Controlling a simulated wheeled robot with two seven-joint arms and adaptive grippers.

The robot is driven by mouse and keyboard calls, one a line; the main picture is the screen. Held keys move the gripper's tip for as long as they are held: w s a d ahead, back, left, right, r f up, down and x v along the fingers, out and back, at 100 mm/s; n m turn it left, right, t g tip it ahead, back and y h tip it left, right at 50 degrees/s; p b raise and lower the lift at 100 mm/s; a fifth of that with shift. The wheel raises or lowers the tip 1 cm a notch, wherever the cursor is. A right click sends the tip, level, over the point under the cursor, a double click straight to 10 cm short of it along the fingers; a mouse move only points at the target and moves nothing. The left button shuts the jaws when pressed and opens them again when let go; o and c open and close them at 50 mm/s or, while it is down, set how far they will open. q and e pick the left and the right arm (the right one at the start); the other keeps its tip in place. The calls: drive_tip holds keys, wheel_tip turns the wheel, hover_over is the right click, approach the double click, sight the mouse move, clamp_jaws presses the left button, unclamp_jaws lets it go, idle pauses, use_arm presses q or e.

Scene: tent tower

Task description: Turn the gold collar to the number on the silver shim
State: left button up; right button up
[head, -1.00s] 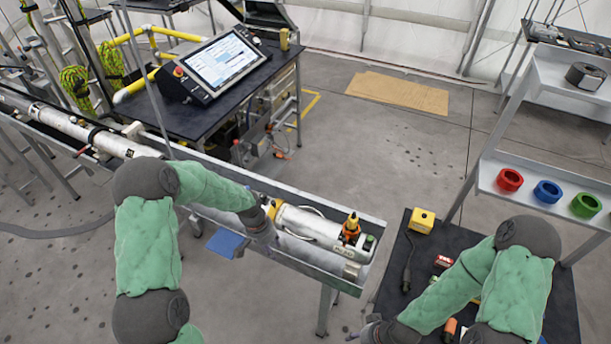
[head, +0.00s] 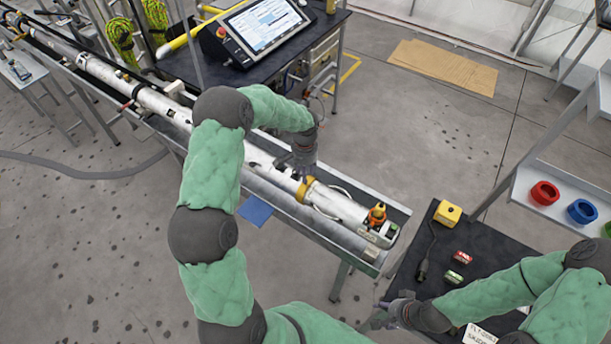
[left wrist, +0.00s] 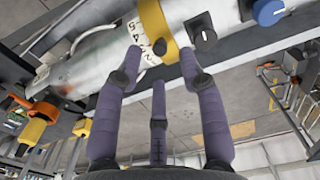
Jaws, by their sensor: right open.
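The gold collar (head: 304,188) is a band around the white cylinder (head: 335,203) lying in the long metal trough. In the left wrist view the gold collar (left wrist: 155,18) has dark printed numbers beside it on the white surface; a 5 and a 4 are readable. My left gripper (head: 299,172) is at the collar from above. In the left wrist view its spread fingers (left wrist: 159,62) are open, with tips on either side of the collar's lower edge; contact is unclear. My right gripper (head: 386,312) is open and empty by the dark table's left edge. I cannot make out the silver shim.
An orange-topped fitting (head: 376,214) stands at the cylinder's right end. The dark table (head: 448,232) holds a yellow box (head: 447,213) and small red and green items. A touchscreen (head: 264,25) stands behind the trough. Red and blue rings sit on the right shelf.

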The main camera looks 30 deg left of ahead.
sight(306, 190)
use_arm(q)
drive_tip(key=shift+f, duration=1.9)
drive_tip(key=shift+c, duration=0.3)
clamp_jaws()
